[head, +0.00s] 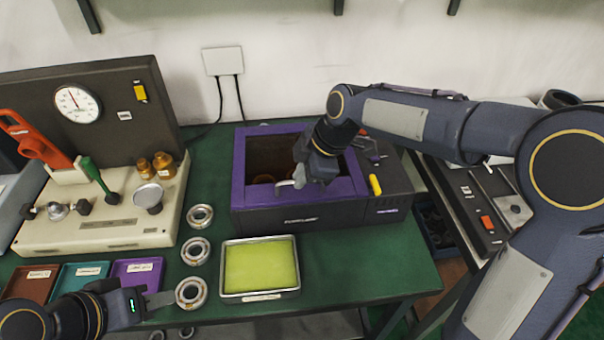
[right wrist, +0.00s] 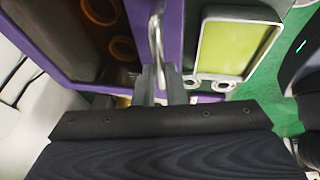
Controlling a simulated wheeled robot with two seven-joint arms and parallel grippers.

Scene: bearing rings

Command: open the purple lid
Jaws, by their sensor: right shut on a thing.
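The purple lid (head: 240,165) is a frame around a dark see-through window on top of a dark machine (head: 330,215). It looks down flat on the machine; a small gap cannot be ruled out. Its purple frame also shows in the right wrist view (right wrist: 171,30). My right gripper (head: 300,182) is shut on the lid's light metal handle (head: 286,184) at the front edge. The handle runs up between the fingers in the right wrist view (right wrist: 155,35). My left gripper (head: 160,300) is low at the left, beside a bearing ring (head: 191,292); its opening is unclear.
Several bearing rings (head: 196,251) stand in a column left of a tray with a yellow-green pad (head: 260,265). A press with a gauge (head: 95,225) and small coloured trays (head: 138,272) are at the left. Round shapes (right wrist: 122,48) show through the window.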

